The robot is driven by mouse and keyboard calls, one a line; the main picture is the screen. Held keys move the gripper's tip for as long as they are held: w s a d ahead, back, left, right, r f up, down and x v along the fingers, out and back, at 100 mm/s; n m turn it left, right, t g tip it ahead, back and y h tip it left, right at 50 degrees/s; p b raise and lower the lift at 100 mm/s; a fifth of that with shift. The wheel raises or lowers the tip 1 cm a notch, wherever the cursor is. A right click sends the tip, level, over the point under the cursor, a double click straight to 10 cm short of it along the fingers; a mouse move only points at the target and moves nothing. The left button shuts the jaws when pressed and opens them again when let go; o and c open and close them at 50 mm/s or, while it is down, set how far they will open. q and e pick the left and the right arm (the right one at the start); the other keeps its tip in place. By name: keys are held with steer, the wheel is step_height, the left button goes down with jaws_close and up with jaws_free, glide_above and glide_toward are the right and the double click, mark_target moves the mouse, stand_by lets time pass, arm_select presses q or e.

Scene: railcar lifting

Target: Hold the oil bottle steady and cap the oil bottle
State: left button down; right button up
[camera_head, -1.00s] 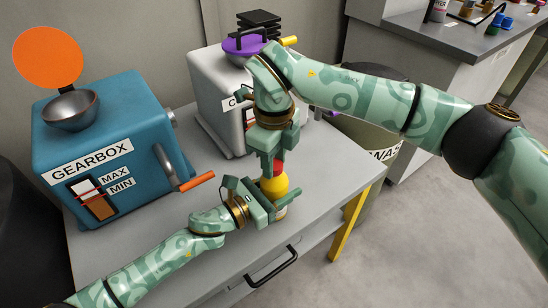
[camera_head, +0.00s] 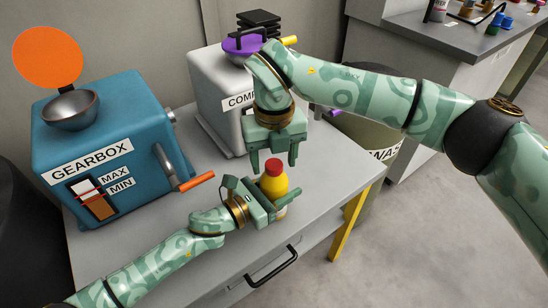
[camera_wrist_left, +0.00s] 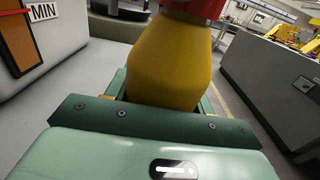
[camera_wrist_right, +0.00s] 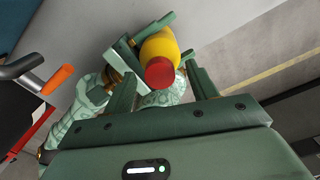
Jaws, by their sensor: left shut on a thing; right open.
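The oil bottle (camera_head: 272,185) is yellow and stands upright near the front of the grey table. Its red cap (camera_head: 273,167) sits on its top. My left gripper (camera_head: 264,203) is shut on the bottle's body, which fills the left wrist view (camera_wrist_left: 170,68). My right gripper (camera_head: 273,163) is open and empty above the cap. In the right wrist view the red cap (camera_wrist_right: 159,72) lies between and beyond the two spread fingers, apart from them. Whether the cap is fully tightened cannot be told.
A blue gearbox (camera_head: 110,130) with an orange-handled crank (camera_head: 196,182) stands at the left. A white machine (camera_head: 212,90) with a purple lid stands behind the grippers. A dark waste bin (camera_head: 372,145) is beyond the table's right edge. The table's (camera_head: 325,165) right part is clear.

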step_height(320, 180, up, 12)
steer(key=shift+f, duration=0.15)
stand_by(0.3)
arm_select(q)
steer(key=shift+c, duration=2.3)
jaws_free()
steer(key=p+v, duration=0.2)
steer(key=v, duration=1.3)
steer(key=shift+s+a, duration=0.4)
steer(key=shift+a, duration=0.15)
arm_select(e)
steer(key=r, duration=0.3)
steer(key=shift+s, duration=0.25)
arm_select(q)
steer(key=shift+s, duration=0.1)
